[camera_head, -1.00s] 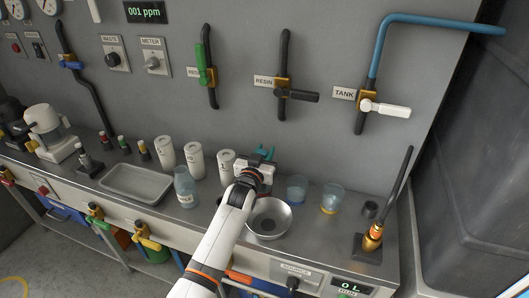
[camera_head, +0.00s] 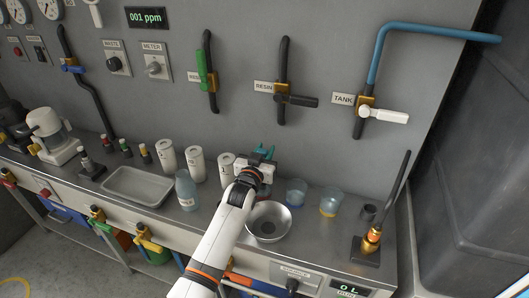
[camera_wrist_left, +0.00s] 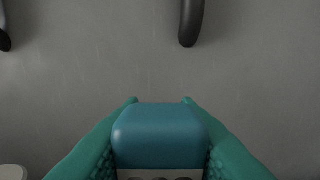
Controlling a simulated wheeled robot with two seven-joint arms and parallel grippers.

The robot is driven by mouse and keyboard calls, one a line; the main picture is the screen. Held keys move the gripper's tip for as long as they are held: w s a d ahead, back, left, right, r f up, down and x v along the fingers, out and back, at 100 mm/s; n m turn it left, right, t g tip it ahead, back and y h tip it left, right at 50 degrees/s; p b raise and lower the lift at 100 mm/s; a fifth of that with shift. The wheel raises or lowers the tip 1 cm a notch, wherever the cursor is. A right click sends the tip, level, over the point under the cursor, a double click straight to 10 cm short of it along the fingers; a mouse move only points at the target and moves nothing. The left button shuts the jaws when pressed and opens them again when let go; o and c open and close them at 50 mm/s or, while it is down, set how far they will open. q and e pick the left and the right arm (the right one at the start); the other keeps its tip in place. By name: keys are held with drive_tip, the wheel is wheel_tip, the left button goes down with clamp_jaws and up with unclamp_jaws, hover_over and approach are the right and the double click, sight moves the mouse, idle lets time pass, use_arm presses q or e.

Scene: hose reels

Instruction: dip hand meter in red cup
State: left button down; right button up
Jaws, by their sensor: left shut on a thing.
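My left gripper (camera_head: 264,153) is in the head view, above the back of the steel counter, near the wall. In the left wrist view its green fingers (camera_wrist_left: 160,128) are shut on a blue-topped device (camera_wrist_left: 160,135), which looks like the hand meter. The device's pale lower part is cut off by the frame edge. My left arm and gripper hide part of the counter. My right gripper is not in view.
A steel bowl or basin (camera_head: 285,222) lies just right of my forearm. White canisters (camera_head: 195,165) and a clear bottle (camera_head: 185,190) stand to the left. Wall valves hang above.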

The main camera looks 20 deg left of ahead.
use_arm(q)
wheel_tip(320, 180, up, 8)
drive_tip(key=p, duration=0.7)
idle(0.4)
drive_tip(key=shift+r, duration=0.1)
idle(0.5)
drive_tip(key=s+f, duration=0.1)
drive_tip(key=s, duration=0.1)
drive_tip(key=s+f, duration=0.1)
drive_tip(key=s, duration=0.1)
drive_tip(key=s+d+f, duration=0.1)
drive_tip(key=s, duration=0.1)
drive_tip(key=s+r, duration=0.2)
drive_tip(key=s, duration=1.1)
drive_tip(key=s+r, duration=0.2)
drive_tip(key=s, duration=1.2)
drive_tip(key=shift+r+y, duration=0.15)
drive_tip(key=shift+y, duration=0.15)
